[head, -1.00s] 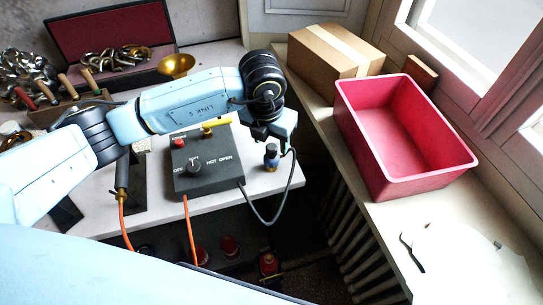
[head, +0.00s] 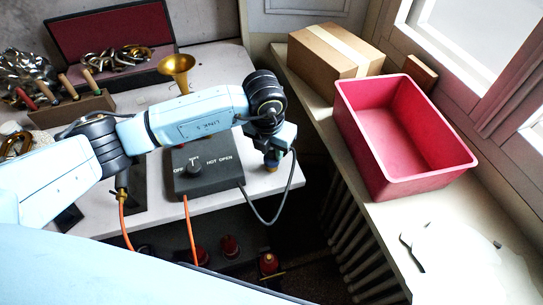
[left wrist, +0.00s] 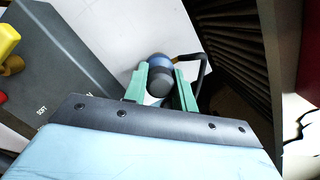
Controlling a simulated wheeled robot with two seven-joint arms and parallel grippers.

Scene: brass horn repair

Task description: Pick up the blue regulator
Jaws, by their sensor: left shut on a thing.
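The blue regulator (left wrist: 160,62) shows in the left wrist view between the two green fingers of my left gripper (left wrist: 161,88). It has a blue body and a dark grey rounded end that faces the camera. My left gripper is shut on it. In the head view the left gripper (head: 271,150) points down over the right front corner of the white bench top and hides most of the regulator; only its lower end (head: 271,167) shows under the fingers. A dark hose (head: 290,190) runs beside it. My right gripper is not in view.
A dark control box (head: 205,178) with a knob stands just left of the gripper. A red bin (head: 385,185) and a cardboard box (head: 335,55) stand on the sill at right. A brass horn bell (head: 177,68) and a wooden tool rack (head: 75,108) are behind the arm.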

